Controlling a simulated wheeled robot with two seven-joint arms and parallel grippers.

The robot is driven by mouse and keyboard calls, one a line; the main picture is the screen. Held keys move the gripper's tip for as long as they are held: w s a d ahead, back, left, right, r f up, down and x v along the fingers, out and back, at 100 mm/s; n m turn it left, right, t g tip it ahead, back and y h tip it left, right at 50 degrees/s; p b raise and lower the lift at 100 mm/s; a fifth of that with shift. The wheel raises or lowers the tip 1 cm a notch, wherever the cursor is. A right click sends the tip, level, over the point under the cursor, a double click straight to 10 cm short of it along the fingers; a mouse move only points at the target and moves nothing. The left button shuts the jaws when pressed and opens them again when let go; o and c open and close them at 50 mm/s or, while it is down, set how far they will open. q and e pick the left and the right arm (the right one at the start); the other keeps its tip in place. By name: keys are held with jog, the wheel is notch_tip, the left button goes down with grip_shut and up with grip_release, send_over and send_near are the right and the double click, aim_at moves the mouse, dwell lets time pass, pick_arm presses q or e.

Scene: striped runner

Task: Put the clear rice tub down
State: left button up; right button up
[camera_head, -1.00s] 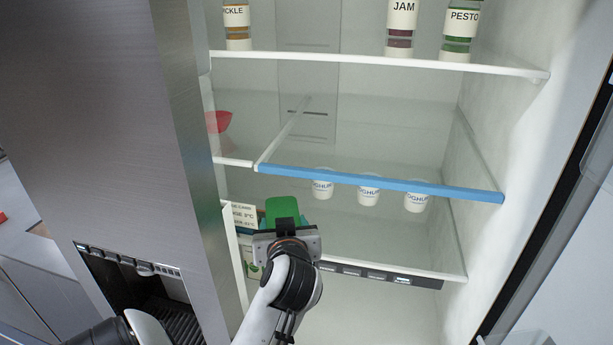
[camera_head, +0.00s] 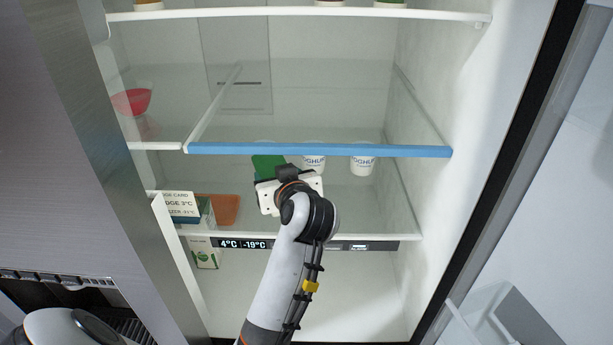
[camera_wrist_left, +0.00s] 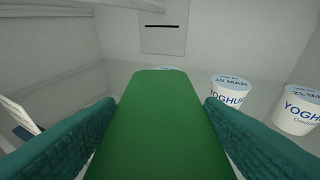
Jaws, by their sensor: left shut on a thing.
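My left gripper (camera_head: 275,180) reaches into the open fridge, below the blue-edged glass shelf. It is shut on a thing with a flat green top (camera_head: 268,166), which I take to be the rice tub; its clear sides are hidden. In the left wrist view the green top (camera_wrist_left: 160,125) lies between the teal fingers. The tub is over the lower glass shelf (camera_head: 365,215), in front of the yoghurt cups. I cannot tell whether its base touches the shelf. My right gripper is not in view.
Yoghurt cups (camera_head: 362,165) stand behind and right of the tub; one is mostly hidden behind it. The blue shelf edge (camera_head: 320,151) is just above. The shelf's right front is clear.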

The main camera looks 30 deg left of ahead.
pick_arm(q)
jog(key=w+d+p, duration=0.1)
jog(key=w, duration=0.1)
jog(key=w+d+f, duration=0.1)
jog(key=w+d+f+p, duration=0.1)
jog(key=w, duration=0.1)
jog(key=shift+w+d+p, duration=0.2)
jog(key=shift+w+p, duration=0.15)
jog(key=shift+f, duration=0.65)
jog(key=o, duration=1.3)
jog(key=shift+f, duration=0.2)
jog(key=o, duration=0.4)
jog(key=shift+s, duration=0.1)
